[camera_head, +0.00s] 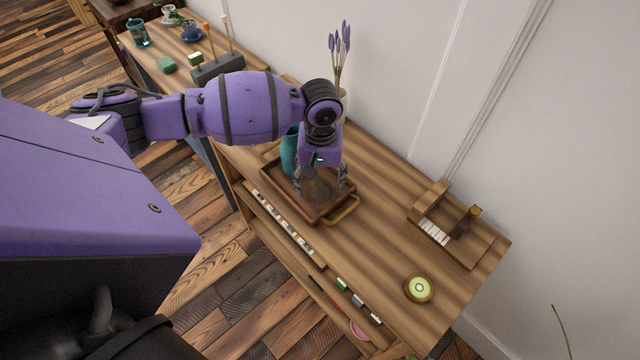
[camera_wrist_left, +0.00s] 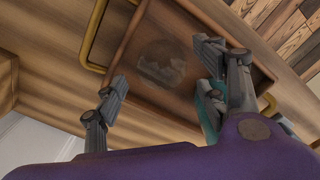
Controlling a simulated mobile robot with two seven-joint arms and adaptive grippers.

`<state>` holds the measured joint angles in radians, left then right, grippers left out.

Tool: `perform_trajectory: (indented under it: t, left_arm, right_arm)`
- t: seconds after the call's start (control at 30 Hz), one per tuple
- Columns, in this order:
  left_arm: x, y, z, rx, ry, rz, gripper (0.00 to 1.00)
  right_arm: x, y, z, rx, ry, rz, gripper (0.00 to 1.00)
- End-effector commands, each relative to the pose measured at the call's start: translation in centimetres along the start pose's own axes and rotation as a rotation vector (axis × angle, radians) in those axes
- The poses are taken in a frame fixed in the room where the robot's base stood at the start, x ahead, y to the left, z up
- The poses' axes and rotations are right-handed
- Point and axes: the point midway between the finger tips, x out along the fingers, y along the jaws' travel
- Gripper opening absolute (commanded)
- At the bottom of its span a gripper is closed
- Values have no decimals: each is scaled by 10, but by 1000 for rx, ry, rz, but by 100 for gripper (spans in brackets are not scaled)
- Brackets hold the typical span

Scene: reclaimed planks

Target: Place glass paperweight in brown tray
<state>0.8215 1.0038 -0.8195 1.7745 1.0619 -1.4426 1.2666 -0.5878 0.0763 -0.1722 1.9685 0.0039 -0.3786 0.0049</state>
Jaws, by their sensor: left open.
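The brown tray (camera_head: 312,212) lies on the wooden table and has brass handles. It also fills the middle of the left wrist view (camera_wrist_left: 133,60). The glass paperweight (camera_wrist_left: 162,62), clear and round, shows on the tray's floor in the left wrist view. I cannot make it out in the head view. My left gripper (camera_head: 320,184) points down over the tray, open and empty. In the left wrist view its fingers (camera_wrist_left: 162,68) stand apart on either side of the paperweight, without visible grip on it. My right gripper is not in view.
A teal vessel (camera_head: 289,152) stands close beside my left gripper at the tray. A vase with lavender (camera_head: 340,60) stands behind, near the wall.

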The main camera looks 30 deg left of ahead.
Motion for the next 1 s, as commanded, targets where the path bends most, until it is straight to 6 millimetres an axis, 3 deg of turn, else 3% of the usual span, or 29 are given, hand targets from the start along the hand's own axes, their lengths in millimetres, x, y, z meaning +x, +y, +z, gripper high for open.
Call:
perform_trajectory:
  t: [0.03, 0.2, 0.4, 0.57, 1.0]
  left_arm:
    - [-16, 1, -2, 1, 8, 3, 65]
    - [-53, 1, -2, 1, 7, 3, 65]
    - [-82, 0, -1, 0, 3, 1, 65]
    - [-92, 0, 0, 0, 2, 1, 65]
    - [-92, 0, 0, 0, 1, 0, 65]
  right_arm:
    - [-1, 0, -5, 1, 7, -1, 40]
    - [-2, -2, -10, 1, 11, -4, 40]
    - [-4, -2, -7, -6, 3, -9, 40]
    - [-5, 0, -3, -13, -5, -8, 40]
    - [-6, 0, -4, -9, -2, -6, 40]
